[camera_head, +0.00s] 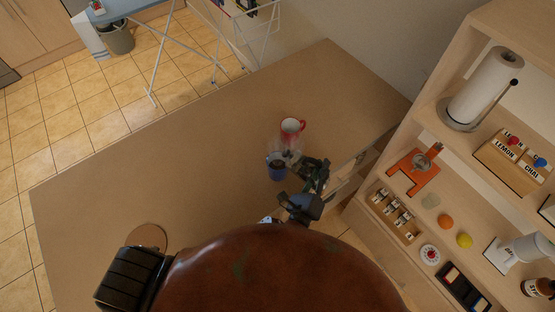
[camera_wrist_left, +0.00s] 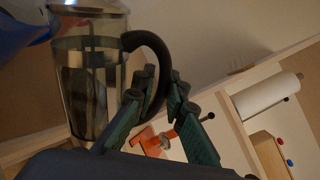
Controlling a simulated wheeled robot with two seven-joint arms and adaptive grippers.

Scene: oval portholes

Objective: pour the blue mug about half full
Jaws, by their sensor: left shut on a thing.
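The blue mug (camera_head: 277,173) stands on the brown table, with a dark inside that may be liquid. A clear glass press pot (camera_head: 287,154) with a metal frame is just above and beside it, partly hidden by my left gripper (camera_head: 313,178). In the left wrist view, the pot (camera_wrist_left: 92,75) holds dark liquid low in its glass. My left gripper (camera_wrist_left: 165,95) is shut on the pot's black handle (camera_wrist_left: 151,52). A blue surface, likely the mug (camera_wrist_left: 22,32), shows beside the pot's top. The pot seems tilted; whether liquid is flowing cannot be told. My right gripper is not in view.
A round brown mat (camera_head: 147,238) lies at the table's near left. Shelves at right hold a paper towel roll (camera_head: 487,88), an orange stand (camera_head: 413,171) and small items. The table's left half (camera_head: 150,175) is mostly clear.

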